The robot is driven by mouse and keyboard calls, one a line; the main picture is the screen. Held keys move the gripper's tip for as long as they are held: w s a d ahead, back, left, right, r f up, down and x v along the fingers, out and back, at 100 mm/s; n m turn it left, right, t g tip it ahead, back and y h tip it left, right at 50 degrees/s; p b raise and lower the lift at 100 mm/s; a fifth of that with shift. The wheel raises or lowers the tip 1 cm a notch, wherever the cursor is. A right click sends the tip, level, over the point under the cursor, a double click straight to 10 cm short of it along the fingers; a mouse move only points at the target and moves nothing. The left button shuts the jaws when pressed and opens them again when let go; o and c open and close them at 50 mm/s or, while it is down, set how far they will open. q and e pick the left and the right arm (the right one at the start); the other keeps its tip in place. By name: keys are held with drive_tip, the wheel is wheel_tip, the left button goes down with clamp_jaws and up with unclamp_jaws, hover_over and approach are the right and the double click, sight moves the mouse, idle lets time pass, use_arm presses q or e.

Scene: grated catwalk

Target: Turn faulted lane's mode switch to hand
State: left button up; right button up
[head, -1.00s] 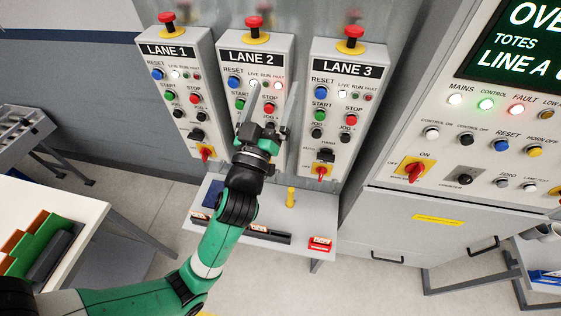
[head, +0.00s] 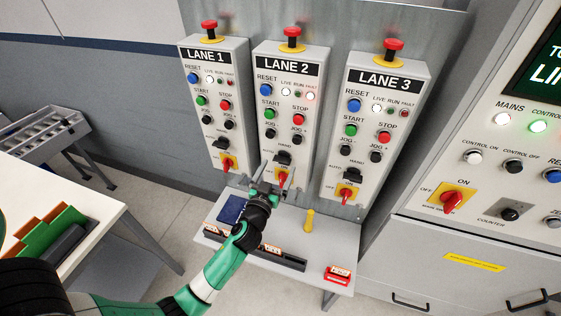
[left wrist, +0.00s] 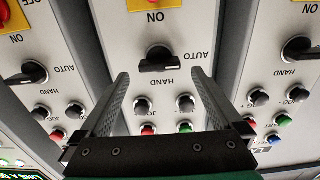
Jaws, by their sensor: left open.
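The lane 2 panel (head: 287,75) stands between the lane 1 panel (head: 212,65) and the lane 3 panel (head: 385,90). Its fault lamp (head: 310,97) glows pinkish red; the other two panels' fault lamps look dark. Lane 2's black mode switch (head: 283,157) sits low on the panel. In the left wrist view, upside down, this switch (left wrist: 160,60) has its bar lying sideways toward AUTO. My left gripper (head: 276,175) is open, just below the switch in the head view. In the wrist view its fingertips (left wrist: 160,75) frame the switch on both sides; contact cannot be told.
Lane 2's red-and-yellow on/off switch (head: 282,178) is close by the fingers. Black jog buttons (left wrist: 162,104) show between the fingers in the wrist view. A shelf (head: 335,240) below carries a yellow cylinder (head: 309,220) and a red box (head: 338,275).

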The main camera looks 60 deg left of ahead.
sight(281, 162)
use_arm(q)
drive_tip(key=x, duration=0.3)
drive_tip(key=shift+w+a, duration=0.1)
drive_tip(key=shift+a, duration=0.05)
drive_tip(key=c, duration=1.3)
